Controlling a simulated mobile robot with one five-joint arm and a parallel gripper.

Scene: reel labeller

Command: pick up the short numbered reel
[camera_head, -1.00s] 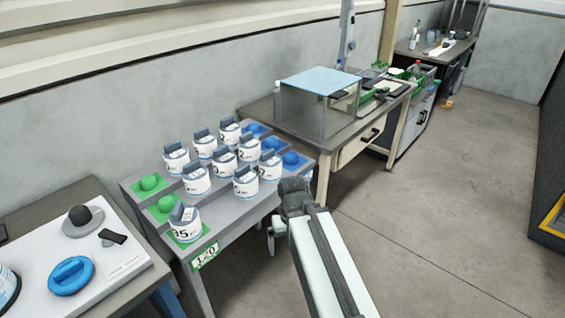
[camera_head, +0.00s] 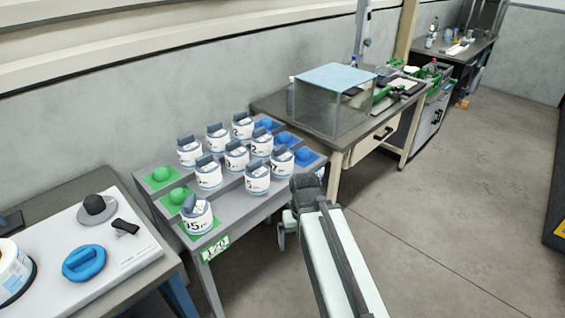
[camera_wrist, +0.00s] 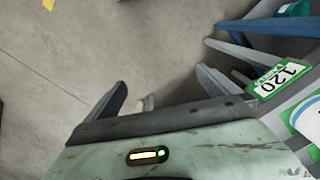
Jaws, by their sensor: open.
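Several white numbered reels with grey-blue tops stand on a grey stepped stand (camera_head: 225,217). The front left reel (camera_head: 197,216) shows a number ending in 5 and sits on a green pad. Other reels, such as the front right one (camera_head: 257,179), stand behind and to the right. I cannot tell which reel is the short one. My gripper (camera_head: 281,230) is beside the stand's right front edge, apart from the reels. In the wrist view my gripper (camera_wrist: 160,92) is open and empty above the floor, with the stand's green 120 label (camera_wrist: 277,80) to its right.
Green knobs (camera_head: 161,174) and blue knobs (camera_head: 303,154) take up other places on the stand. A table with a blue disc (camera_head: 84,262) is at the left. A workbench with a clear box (camera_head: 325,105) stands behind. The floor at the right is clear.

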